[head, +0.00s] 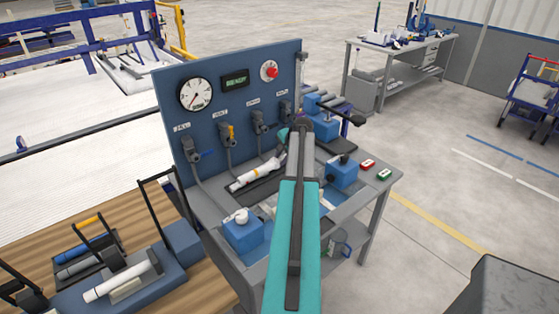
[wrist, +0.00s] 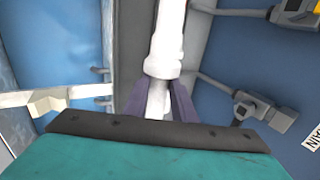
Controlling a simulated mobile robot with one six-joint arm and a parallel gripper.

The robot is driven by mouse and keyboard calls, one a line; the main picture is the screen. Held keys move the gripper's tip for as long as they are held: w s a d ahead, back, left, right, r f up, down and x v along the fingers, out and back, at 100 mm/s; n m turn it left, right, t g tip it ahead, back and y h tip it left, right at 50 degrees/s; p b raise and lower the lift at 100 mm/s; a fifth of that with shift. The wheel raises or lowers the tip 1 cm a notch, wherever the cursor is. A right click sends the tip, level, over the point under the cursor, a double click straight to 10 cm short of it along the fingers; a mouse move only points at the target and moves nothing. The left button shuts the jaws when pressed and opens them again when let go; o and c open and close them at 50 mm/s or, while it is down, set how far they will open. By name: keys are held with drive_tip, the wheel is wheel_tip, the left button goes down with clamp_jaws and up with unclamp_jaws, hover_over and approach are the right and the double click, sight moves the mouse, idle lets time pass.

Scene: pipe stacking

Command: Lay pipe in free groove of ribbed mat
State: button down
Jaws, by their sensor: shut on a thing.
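A white pipe (head: 257,176) with a thicker collar shows above the workbench in front of the blue panel. In the wrist view the pipe (wrist: 168,35) runs up from between the purple fingers of my gripper (wrist: 158,104), which is shut on its narrow end. In the head view my arm hides most of the gripper. A dark mat or tray (head: 268,193) shows below the pipe; its grooves are too small to make out. I cannot tell whether the pipe touches it.
The panel (head: 229,110) with gauge, valves and hoses stands close behind the pipe. Blue blocks (head: 243,232) sit on the bench. At left, a wooden table (head: 50,220) holds a blue pipe (head: 80,247), a grey pipe and a white pipe (head: 118,281) in fixtures with upright handles.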

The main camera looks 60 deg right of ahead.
drive_tip(key=shift+f, duration=0.1)
drive_tip(key=shift+f+b, duration=1.95)
drive_tip(key=shift+f, duration=2.05)
drive_tip(key=shift+f, duration=0.15)
drive_tip(key=c, duration=1.4)
unclamp_jaws()
drive_tip(key=shift+s+a, duration=0.1)
drive_tip(key=shift+b+v, duration=1.8)
drive_tip(key=shift+v, duration=5.1)
